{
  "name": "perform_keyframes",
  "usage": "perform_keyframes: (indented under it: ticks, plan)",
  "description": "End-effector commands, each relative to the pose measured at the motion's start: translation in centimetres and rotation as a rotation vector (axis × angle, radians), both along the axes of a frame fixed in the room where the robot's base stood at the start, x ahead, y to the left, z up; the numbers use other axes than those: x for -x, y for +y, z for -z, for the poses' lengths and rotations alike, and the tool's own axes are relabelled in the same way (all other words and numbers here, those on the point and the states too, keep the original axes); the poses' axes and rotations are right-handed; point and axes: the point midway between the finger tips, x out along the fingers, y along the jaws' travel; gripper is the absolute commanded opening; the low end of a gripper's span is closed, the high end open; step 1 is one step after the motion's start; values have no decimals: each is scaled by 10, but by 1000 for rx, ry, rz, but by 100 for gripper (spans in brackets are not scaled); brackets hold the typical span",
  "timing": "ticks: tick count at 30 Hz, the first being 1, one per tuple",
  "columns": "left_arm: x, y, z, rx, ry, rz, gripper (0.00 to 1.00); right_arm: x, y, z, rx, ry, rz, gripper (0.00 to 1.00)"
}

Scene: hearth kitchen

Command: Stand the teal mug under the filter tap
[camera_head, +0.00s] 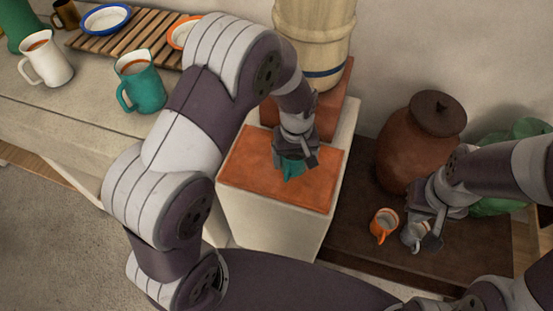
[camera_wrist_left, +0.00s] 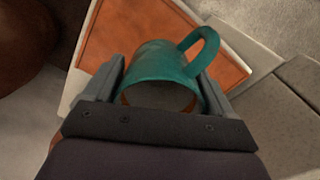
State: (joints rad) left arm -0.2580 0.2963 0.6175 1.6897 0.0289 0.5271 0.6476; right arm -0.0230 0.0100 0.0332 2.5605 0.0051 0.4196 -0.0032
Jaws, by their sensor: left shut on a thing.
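The teal mug (camera_wrist_left: 165,68) is between the fingers of my left gripper (camera_wrist_left: 165,85), which is shut on it. Its handle points to the upper right in the left wrist view. In the head view only a small part of this mug (camera_head: 292,168) shows below my left gripper (camera_head: 296,155), over the orange tile top (camera_head: 250,178) of a pale block. I cannot tell whether it touches the tile. The filter (camera_head: 313,35) is a pale wooden barrel with a blue band behind it. Its tap is hidden.
Another teal mug (camera_head: 143,85) and a white mug (camera_head: 46,60) stand on the left counter near a slatted rack (camera_head: 125,35) with bowls. An orange cup (camera_head: 384,224) and a lidded brown jar (camera_head: 420,145) stand on the dark surface at right.

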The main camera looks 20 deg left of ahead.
Motion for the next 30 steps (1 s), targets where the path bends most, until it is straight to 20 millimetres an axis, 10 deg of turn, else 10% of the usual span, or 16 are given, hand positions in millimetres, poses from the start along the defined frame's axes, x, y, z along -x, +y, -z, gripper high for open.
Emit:
perform_keyframes:
  ticks: [9, 18, 29, 30]
  plan:
    - [-18, 68, 41, 0, 1, -1, 50, 0, 0, 6, 0, 0, 0, 0]
    - [-18, 71, 83, 0, 2, 2, 50, 0, 0, 13, 0, 0, 0, 0]
    - [-19, 70, 87, 0, 0, 2, 50, 0, 0, 15, 0, 0, 0, 0]
    - [-19, 70, 86, 0, 0, 2, 98, 0, 0, 14, 0, 0, 0, 0]
